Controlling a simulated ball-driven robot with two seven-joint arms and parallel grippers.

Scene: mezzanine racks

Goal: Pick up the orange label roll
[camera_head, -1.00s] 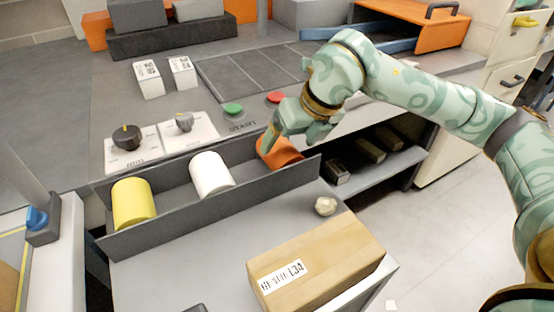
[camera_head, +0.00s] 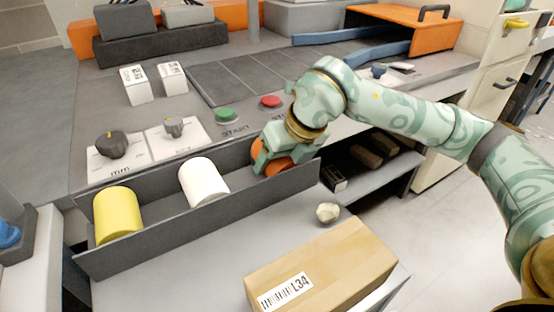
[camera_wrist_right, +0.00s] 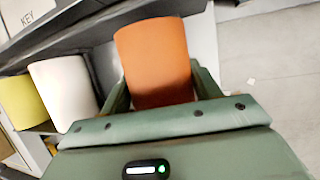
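The orange label roll (camera_head: 284,165) lies at the right end of the dark tray (camera_head: 178,232), partly hidden by my right gripper (camera_head: 272,158). In the right wrist view the orange roll (camera_wrist_right: 154,65) fills the space between the two green fingers (camera_wrist_right: 162,90), one on each side of it. The fingers are spread about as wide as the roll, and firm contact on both sides does not show. A white roll (camera_head: 203,182) and a yellow roll (camera_head: 117,215) lie to the left in the same tray. My left gripper is not in view.
A cardboard box (camera_head: 322,264) and a small pale lump (camera_head: 327,212) are on the grey surface in front of the tray. Behind it are the green button (camera_head: 226,115), the red button (camera_head: 271,102) and two knobs. A lower shelf (camera_head: 365,180) opens to the right.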

